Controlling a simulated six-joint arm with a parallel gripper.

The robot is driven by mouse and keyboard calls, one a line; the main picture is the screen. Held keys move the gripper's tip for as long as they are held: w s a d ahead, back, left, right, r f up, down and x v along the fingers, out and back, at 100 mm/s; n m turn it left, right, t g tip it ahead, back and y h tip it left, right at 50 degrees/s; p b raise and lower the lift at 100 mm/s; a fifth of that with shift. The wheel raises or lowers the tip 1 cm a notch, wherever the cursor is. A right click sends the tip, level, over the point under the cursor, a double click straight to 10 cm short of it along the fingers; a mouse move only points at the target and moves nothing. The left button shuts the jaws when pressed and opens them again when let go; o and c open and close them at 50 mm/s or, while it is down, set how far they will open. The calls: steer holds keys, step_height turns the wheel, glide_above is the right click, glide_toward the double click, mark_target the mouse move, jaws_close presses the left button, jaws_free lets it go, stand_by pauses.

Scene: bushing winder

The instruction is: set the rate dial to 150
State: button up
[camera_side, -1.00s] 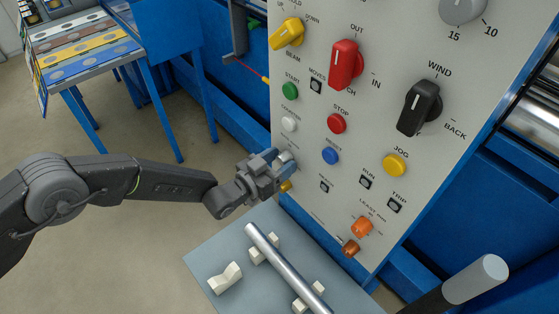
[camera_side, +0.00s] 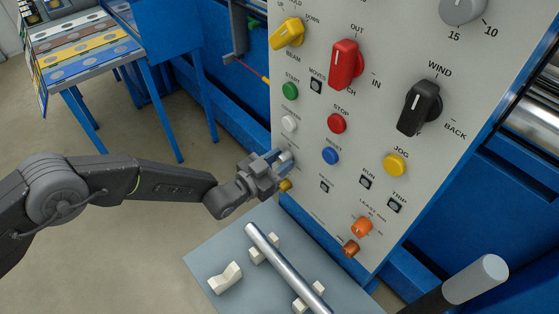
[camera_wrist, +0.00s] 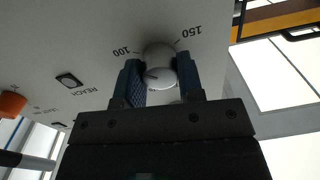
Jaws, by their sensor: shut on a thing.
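The rate dial (camera_wrist: 159,62) is a round pale knob on the panel, with 100 printed at its upper left and 150 at its upper right in the wrist view. A short dark mark shows on the left part of its face, on the 100 side; its exact reading is hard to tell. My gripper (camera_wrist: 160,80) has its two blue fingers on either side of the dial, shut on it. In the side view my gripper (camera_side: 275,165) reaches the panel's lower left edge, and its fingers partly hide the dial (camera_side: 287,158).
The panel (camera_side: 310,210) carries a white counter button (camera_side: 289,124) just above my gripper and a small brass-coloured knob (camera_side: 285,185) just below. A blue button (camera_side: 330,156) is to the right. A grey table with a metal rod (camera_side: 285,265) stands below.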

steer(key=m, duration=0.5)
steer(key=shift+m, duration=0.3)
steer(key=m, duration=0.5)
steer(key=shift+m, duration=0.3)
steer(key=m, duration=0.5)
steer(key=shift+m+h, duration=0.3)
steer(key=shift+h, duration=0.1)
steer(key=m, duration=0.5)
steer(key=shift+m+g, duration=0.3)
steer(key=o, duration=0.9)
steer(key=shift+f, duration=0.1)
